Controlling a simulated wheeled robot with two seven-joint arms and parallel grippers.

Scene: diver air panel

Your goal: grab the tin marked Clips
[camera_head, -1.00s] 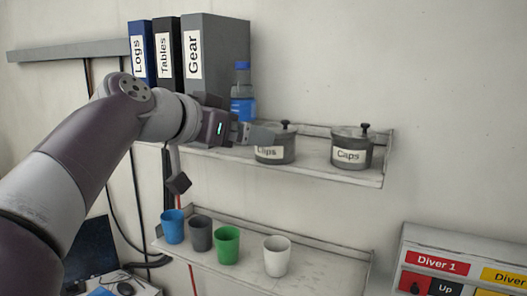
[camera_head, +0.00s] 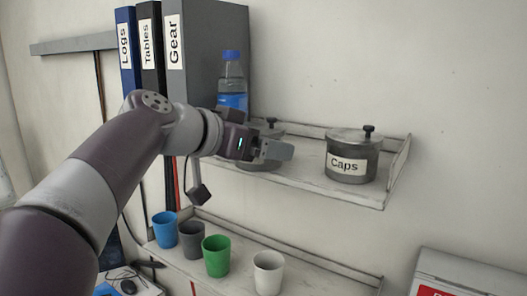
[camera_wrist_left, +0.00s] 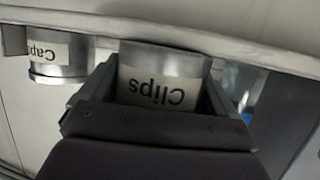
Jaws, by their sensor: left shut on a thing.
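The Clips tin (camera_head: 262,130) is a grey lidded pot with a dark knob on the upper shelf, mostly hidden behind my left gripper (camera_head: 272,152) in the head view. In the left wrist view the Clips tin (camera_wrist_left: 160,82) sits between the two fingers of my left gripper (camera_wrist_left: 152,98), its label upside down. The gripper is shut on the tin. Whether the tin is off the shelf is hidden. My right gripper is not in view.
The Caps tin (camera_head: 352,158) stands to the right on the upper shelf (camera_head: 372,194). A water bottle (camera_head: 232,80) and the Gear binder (camera_head: 205,50) stand behind my left arm. Below, a lower shelf holds several cups, including a green one (camera_head: 216,256).

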